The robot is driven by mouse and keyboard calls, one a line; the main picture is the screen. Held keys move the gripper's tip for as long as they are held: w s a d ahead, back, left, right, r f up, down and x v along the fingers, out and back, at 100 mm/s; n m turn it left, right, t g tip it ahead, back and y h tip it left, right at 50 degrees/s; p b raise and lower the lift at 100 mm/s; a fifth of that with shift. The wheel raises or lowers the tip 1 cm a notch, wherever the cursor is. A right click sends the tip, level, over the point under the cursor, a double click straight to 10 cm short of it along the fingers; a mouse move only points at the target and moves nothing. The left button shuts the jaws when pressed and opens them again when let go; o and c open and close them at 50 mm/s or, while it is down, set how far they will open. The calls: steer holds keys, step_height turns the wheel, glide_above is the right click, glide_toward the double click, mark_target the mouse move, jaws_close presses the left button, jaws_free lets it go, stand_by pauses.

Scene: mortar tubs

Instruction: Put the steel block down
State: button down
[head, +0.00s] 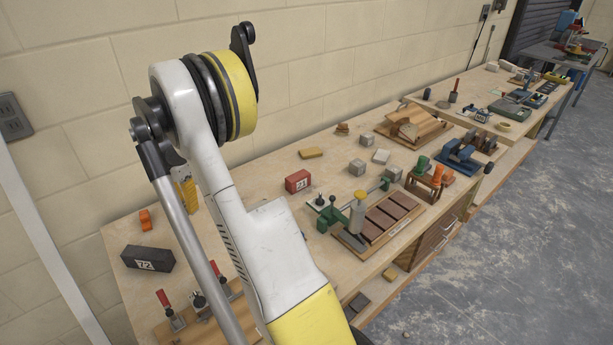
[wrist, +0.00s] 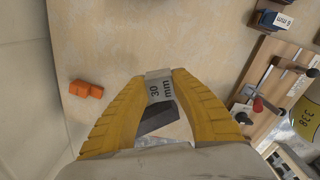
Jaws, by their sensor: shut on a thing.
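The steel block (wrist: 158,88) is a small light grey block marked "30 mm" in the wrist view. My gripper (wrist: 158,82) has its two yellow ribbed fingers shut on it from both sides. A dark grey shape (wrist: 158,118) shows between the fingers behind the block; I cannot tell what it is. Bare light wood bench top (wrist: 150,35) shows beyond the block. Whether the block touches the bench cannot be told. In the head view my arm hides the block, and only a yellow bit of the gripper (head: 187,193) shows left of the arm.
An orange piece (wrist: 86,89) lies left of the gripper. A board with red-handled clamps (wrist: 280,90) and a "6 mm" block (wrist: 272,20) are at right. In the head view, a dark box marked 72 (head: 148,259), a red box (head: 297,181) and several grey cubes (head: 357,167) stand on the bench.

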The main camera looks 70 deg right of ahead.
steer(key=s+d+n, duration=0.1)
steer(key=d+n, duration=0.3)
steer(key=d, duration=0.4)
steer(key=b, duration=0.3)
glide_above(200, 250)
step_height(200, 250, down, 8)
steer(key=shift+d+r, duration=0.15)
steer(key=shift+f+b, duration=0.65)
steer(key=shift+f, duration=1.35)
steer(key=shift+f, duration=0.1)
steer(key=c, duration=1.5)
jaws_free()
steer(key=shift+f, duration=0.1)
steer(key=o, duration=0.3)
